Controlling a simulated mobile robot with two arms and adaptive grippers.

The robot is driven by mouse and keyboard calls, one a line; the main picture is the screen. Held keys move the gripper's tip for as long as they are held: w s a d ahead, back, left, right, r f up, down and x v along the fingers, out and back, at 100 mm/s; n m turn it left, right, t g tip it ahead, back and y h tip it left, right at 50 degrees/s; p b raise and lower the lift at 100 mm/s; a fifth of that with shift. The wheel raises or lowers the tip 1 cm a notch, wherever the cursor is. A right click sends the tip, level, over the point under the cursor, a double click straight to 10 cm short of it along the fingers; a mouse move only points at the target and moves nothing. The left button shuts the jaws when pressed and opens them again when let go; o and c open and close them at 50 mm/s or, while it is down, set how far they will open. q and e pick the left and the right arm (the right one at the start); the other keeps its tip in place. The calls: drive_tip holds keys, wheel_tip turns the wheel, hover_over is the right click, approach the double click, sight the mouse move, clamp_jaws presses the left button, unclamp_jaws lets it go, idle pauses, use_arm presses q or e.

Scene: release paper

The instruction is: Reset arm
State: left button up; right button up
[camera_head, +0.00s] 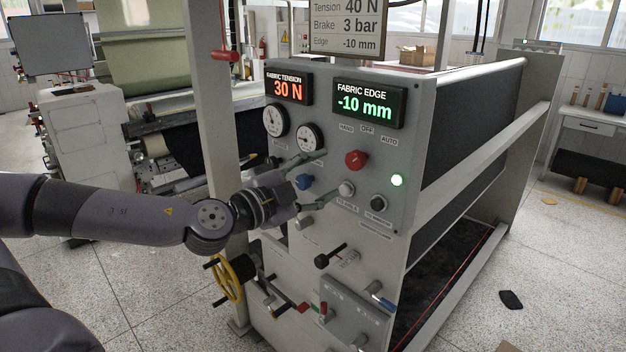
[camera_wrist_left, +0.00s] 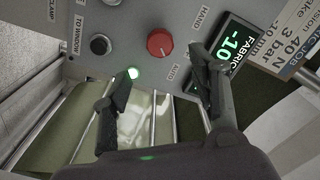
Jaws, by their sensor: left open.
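My left arm comes in from the left in the head view. Its gripper (camera_head: 334,171) is in front of the grey control panel (camera_head: 408,160), with its fingers spread and nothing between them. Whether a finger touches the panel cannot be told. My right gripper is not in view.
The panel has a red display (camera_head: 288,88) reading 30 N, a green display (camera_head: 369,104) reading -10 mm and two gauges. A yellow handwheel (camera_head: 230,282) and several levers stick out below. A sign (camera_head: 347,25) stands above. Open floor (camera_head: 560,270) lies at the right.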

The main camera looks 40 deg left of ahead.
use_arm(q)
drive_tip(key=shift+s+a, duration=0.1)
drive_tip(key=shift+s, duration=0.5)
